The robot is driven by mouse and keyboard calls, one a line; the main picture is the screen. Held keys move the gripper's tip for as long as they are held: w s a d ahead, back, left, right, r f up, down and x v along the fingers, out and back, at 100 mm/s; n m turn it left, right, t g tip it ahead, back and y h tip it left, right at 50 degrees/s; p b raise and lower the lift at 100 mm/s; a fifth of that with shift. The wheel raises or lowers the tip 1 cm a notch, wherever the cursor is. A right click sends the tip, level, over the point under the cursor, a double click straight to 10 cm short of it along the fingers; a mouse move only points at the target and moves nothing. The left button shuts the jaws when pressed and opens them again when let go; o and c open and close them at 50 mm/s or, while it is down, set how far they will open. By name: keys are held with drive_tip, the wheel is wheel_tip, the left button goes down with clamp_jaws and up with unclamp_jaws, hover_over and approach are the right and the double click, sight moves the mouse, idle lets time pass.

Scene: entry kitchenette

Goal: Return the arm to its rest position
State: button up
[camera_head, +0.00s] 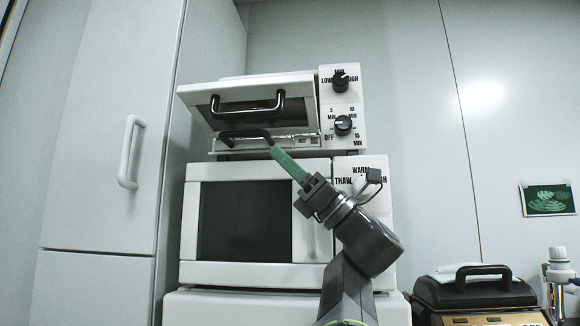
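My arm (345,285) rises from the bottom of the view and bends up and to the left. My gripper (283,160) is at its end, in front of the gap between the toaster oven (340,101) and the microwave (300,271). Its green tip shows as one narrow bar, so I cannot tell whether the fingers are apart. The tip overlaps the right end of a dark curved handle (243,133) low on the toaster oven's front; I cannot tell whether they touch. I see no separate object clearly held.
The toaster oven's door (225,112) is tilted partly open. A tall cabinet (100,150) stands at left. A black-lidded appliance (470,292) and a white-topped fixture (558,265) are at lower right. A green picture (548,200) hangs on the wall. Space right of my arm is open.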

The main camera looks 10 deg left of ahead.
sight(237, 114)
drive_tip(key=shift+d+f, duration=0.3)
drive_tip(key=shift+d, duration=0.05)
drive_tip(key=shift+a+r, duration=0.1)
idle(0.3)
drive_tip(key=x, duration=1.3)
drive_tip(key=shift+a+r+p, duration=0.2)
drive_tip(key=shift+a+p, duration=0.05)
drive_tip(key=shift+p, duration=0.1)
drive_tip(key=shift+r, duration=0.1)
